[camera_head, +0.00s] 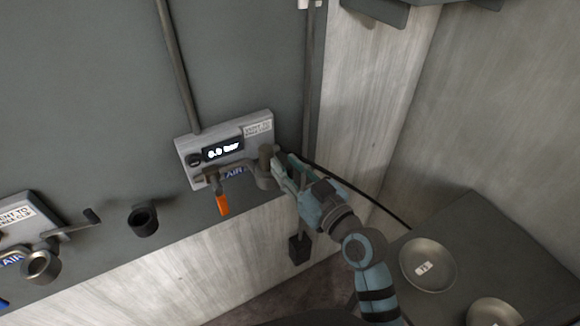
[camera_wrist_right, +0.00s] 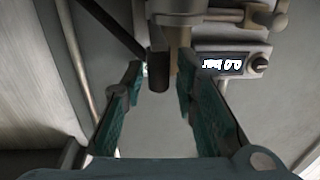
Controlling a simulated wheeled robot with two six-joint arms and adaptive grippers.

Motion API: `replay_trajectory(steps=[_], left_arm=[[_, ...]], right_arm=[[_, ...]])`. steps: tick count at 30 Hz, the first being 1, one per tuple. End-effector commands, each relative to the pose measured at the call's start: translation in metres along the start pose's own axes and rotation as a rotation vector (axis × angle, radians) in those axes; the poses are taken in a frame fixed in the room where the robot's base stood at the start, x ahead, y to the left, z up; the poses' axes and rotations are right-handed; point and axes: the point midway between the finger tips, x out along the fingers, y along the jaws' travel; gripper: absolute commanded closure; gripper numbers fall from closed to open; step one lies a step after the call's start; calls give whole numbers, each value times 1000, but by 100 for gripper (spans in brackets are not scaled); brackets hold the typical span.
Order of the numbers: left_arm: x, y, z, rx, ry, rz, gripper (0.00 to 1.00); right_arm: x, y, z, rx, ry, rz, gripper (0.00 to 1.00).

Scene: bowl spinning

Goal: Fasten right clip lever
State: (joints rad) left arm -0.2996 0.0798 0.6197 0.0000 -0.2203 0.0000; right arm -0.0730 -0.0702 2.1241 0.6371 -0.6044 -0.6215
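The right air panel (camera_head: 186,150) is a pale wall box with a lit bar display (camera_head: 222,150) and a dark knob. An orange-tipped lever (camera_head: 222,204) hangs below its front. A grey clip fitting (camera_head: 262,176) sits at the panel's lower right. My right gripper (camera_head: 280,166) is at this fitting, beside the panel. In the right wrist view its teal fingers (camera_wrist_right: 160,78) are apart, with a dark cylindrical end (camera_wrist_right: 158,72) between or just beyond the tips; contact cannot be told. The display also shows there upside down (camera_wrist_right: 222,64). My left gripper is not in view.
A second panel (camera_head: 28,222) with a clip and dark lever (camera_head: 78,224) is at the left. A dark ring holder (camera_head: 143,219) is between the panels. A black hose (camera_head: 358,188) runs behind my right gripper. Metal bowls (camera_head: 428,258) sit on a dark surface at lower right.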

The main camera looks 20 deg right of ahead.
Motion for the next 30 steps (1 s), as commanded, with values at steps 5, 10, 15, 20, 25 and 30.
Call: replay_trajectory(steps=[5,10,15,20,25,30], left_arm=[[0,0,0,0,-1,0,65],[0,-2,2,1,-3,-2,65],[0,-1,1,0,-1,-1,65],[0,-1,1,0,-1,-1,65],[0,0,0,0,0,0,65],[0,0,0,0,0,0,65]], right_arm=[[0,0,0,0,1,0,65],[-3,0,0,-1,0,1,65],[-34,0,0,-3,-2,0,65],[-80,0,2,-4,-5,0,65],[-113,0,1,-3,-3,0,65],[-120,0,-1,-1,1,-1,65]])
